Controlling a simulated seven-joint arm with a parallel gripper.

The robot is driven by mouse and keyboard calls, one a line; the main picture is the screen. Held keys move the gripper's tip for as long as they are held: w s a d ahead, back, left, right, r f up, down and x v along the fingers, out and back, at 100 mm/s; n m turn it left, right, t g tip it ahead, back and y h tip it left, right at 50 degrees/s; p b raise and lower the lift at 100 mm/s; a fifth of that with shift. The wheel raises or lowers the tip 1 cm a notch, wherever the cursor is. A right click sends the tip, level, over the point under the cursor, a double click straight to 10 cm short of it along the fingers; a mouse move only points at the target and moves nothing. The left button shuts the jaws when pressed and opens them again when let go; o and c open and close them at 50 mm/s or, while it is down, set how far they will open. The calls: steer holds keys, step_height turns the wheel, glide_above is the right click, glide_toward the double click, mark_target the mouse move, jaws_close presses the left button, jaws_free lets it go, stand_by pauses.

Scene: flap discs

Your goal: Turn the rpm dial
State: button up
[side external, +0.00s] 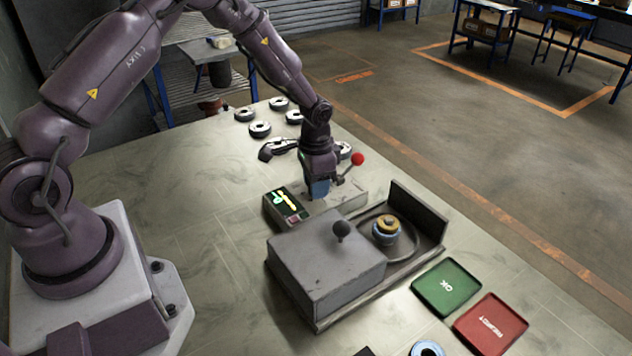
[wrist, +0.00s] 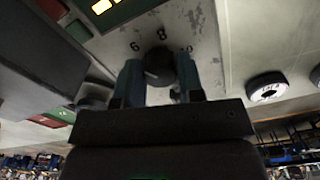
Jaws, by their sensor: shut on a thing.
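The rpm dial (wrist: 159,66) is a dark round knob in the wrist view, with the numbers 6, 8 and 10 printed on the light panel around it. My gripper (wrist: 160,84) is shut on the dial, one blue finger on each side of it. In the side view my gripper (side external: 319,188) points down at the grey control box (side external: 345,199), and its fingers hide the dial. The lit display (side external: 284,199) is at the left end of the box. Which number the dial points to cannot be told.
A red ball-topped lever (side external: 358,159) stands close to the right of my gripper. A grey machine housing with a black knob (side external: 341,230) is in front. Green OK (side external: 447,287) and red REJECT (side external: 491,323) trays lie at right. Several flap discs (side external: 260,129) lie behind.

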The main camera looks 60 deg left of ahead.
steer(key=o, duration=0.9)
steer(key=shift+o, duration=0.2)
step_height(320, 180, up, 13)
steer(key=s+d+r+n+t, duration=0.1)
steer(key=s+d+r+t, duration=0.1)
steer(key=s+r, duration=0.7)
steer(key=s+d+r+n+t, duration=0.2)
steer(key=s+r, duration=0.6)
steer(key=s, duration=0.7)
steer(key=shift+d+r+t, duration=0.4)
steer(key=shift+d+t, duration=0.4)
steer(key=shift+d, duration=0.45)
